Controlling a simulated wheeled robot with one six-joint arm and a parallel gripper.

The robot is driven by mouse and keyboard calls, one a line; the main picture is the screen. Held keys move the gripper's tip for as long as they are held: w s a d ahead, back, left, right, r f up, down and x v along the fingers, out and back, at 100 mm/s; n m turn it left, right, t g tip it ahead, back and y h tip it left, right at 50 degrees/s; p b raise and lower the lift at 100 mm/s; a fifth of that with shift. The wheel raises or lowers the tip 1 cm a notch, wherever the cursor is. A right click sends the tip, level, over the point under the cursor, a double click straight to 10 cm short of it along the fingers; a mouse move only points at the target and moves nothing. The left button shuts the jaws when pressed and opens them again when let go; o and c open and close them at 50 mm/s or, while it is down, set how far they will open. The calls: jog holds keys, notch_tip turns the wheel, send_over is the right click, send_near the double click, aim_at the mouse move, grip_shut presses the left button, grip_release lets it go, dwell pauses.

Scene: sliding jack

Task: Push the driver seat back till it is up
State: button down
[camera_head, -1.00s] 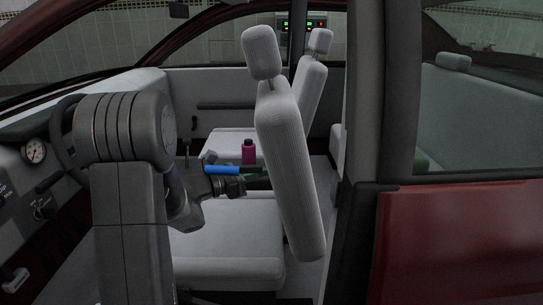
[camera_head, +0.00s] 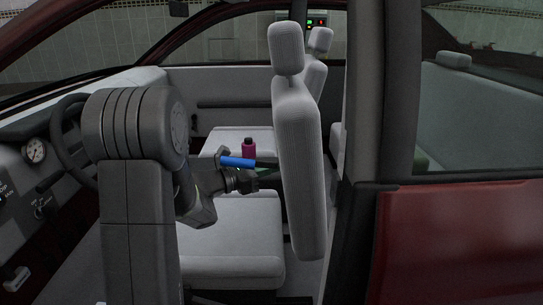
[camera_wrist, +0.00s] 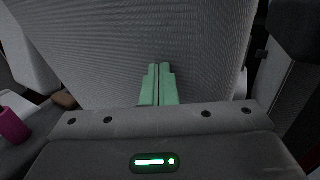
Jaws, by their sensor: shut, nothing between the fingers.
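The driver seat back (camera_head: 302,170) is a light grey ribbed panel with a headrest (camera_head: 286,48) on top. In the head view it stands close to upright, with its top slightly to the left of its foot. My gripper (camera_head: 270,166) reaches in from the left at the front face of the seat back, about mid height. In the wrist view the green fingers (camera_wrist: 158,84) are together and empty. Their tips are against or very near the seat back's surface (camera_wrist: 150,40); exact contact is hard to tell.
The driver seat cushion (camera_head: 235,250) lies below my arm. The steering wheel (camera_head: 70,125) and dashboard are at the left. The door pillar (camera_head: 372,120) is right of the seat back.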

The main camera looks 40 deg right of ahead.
jog(key=shift+s+d+r, duration=0.35)
jog(key=shift+s+d, duration=0.35)
jog(key=shift+d, duration=0.1)
jog(key=shift+s+d+r, duration=0.35)
jog(key=shift+s+d, duration=0.3)
jog(key=shift+d, duration=0.15)
jog(key=shift+s, duration=0.1)
jog(key=s+d+b, duration=0.1)
jog(key=s+d, duration=0.3)
jog(key=d, duration=0.1)
jog(key=shift+s+d+r, duration=0.2)
jog(key=shift+r, duration=0.15)
jog(key=shift+s+d+f, duration=0.1)
jog(key=shift+s+d, duration=0.3)
jog(key=shift+d, duration=0.1)
jog(key=shift+a+b, duration=0.1)
jog(key=shift+b, duration=0.2)
